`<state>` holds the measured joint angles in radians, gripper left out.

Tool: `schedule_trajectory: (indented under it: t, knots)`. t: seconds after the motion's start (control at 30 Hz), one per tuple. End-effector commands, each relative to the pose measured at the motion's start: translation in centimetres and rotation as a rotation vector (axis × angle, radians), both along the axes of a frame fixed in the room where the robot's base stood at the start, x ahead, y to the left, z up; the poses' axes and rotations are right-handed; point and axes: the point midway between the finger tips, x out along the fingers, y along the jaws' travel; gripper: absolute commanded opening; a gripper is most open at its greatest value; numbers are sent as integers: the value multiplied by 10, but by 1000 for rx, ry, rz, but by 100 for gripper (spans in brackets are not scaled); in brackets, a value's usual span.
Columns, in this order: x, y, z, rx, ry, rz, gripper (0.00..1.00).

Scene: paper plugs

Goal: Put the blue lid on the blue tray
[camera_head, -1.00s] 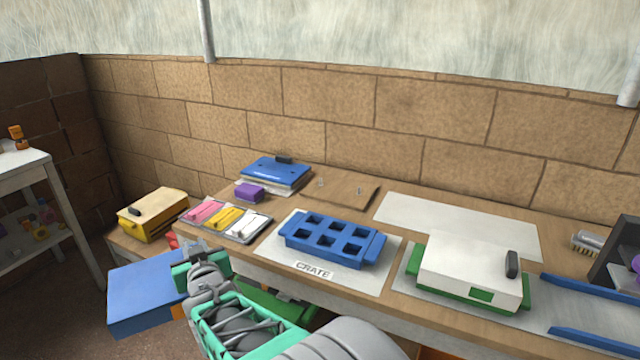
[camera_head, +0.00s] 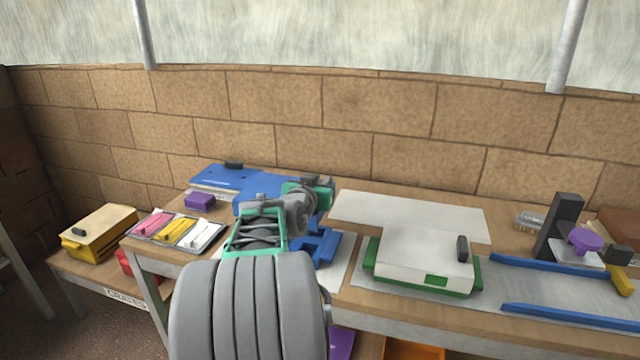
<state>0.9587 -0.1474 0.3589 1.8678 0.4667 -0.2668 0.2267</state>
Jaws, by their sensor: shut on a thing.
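My gripper (camera_head: 309,187) is shut on a flat blue lid (camera_head: 262,187). The lid shows to the left of the fingers, over the back of the table, and my arm covers part of it. My arm hides the tray's left part. I cannot tell whether the lid touches the tray.
A tray of coloured strips (camera_head: 178,231) is left. A white box with green base (camera_head: 424,262) stands right, before a pale sheet (camera_head: 407,217).

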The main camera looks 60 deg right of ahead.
Motion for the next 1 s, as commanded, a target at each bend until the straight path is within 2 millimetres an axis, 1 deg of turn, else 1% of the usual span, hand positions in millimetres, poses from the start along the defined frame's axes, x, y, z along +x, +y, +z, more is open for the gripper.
schedule_trajectory:
  t: [0.33,0.6,1.0]
  knots:
    - [0,3,-3,-2,-3,2,0]
    - [1,3,-36,-1,-1,2,0]
    - [1,3,-80,-2,-2,3,0]
